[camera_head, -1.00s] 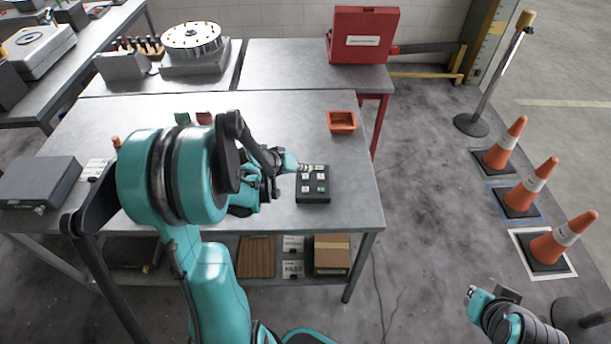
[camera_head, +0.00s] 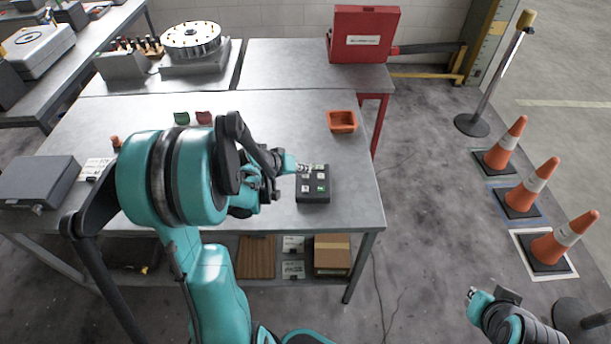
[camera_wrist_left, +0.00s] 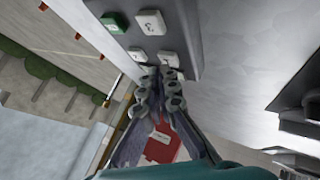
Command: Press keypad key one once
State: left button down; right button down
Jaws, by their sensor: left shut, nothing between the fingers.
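The keypad (camera_head: 313,197) is a dark box with pale keys and one green key (camera_head: 321,189), near the right front of the grey table (camera_head: 348,205). My left gripper (camera_head: 307,168) is shut and empty, with its fingertips at the keypad's far-left keys. In the left wrist view the fingertips (camera_wrist_left: 160,72) are right at two pale keys (camera_wrist_left: 167,58) on the keypad's edge. I cannot tell whether they touch. The fingers partly cover these keys, and their labels are hard to read. My right gripper (camera_head: 474,293) is at the lower right, away from the table, too small to judge.
An orange bin (camera_head: 342,122) stands behind the keypad. A red box (camera_head: 363,35) sits on the back table. A grey box (camera_head: 40,182) lies at the left. Orange cones (camera_head: 521,185) stand on the floor at the right. The table between keypad and bin is clear.

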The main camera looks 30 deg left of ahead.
aim_at(304, 177)
pick_arm(q)
jog(key=shift+f+b, duration=0.4)
dwell(0.4)
jog(key=shift+r, duration=0.1)
jog(key=shift+r+p, duration=0.65)
jog(key=shift+r, duration=0.1)
notch_tip(304, 177, up, 5)
jog(key=p, duration=0.4)
dwell(0.4)
jog(key=shift+d, duration=0.1)
dwell(0.4)
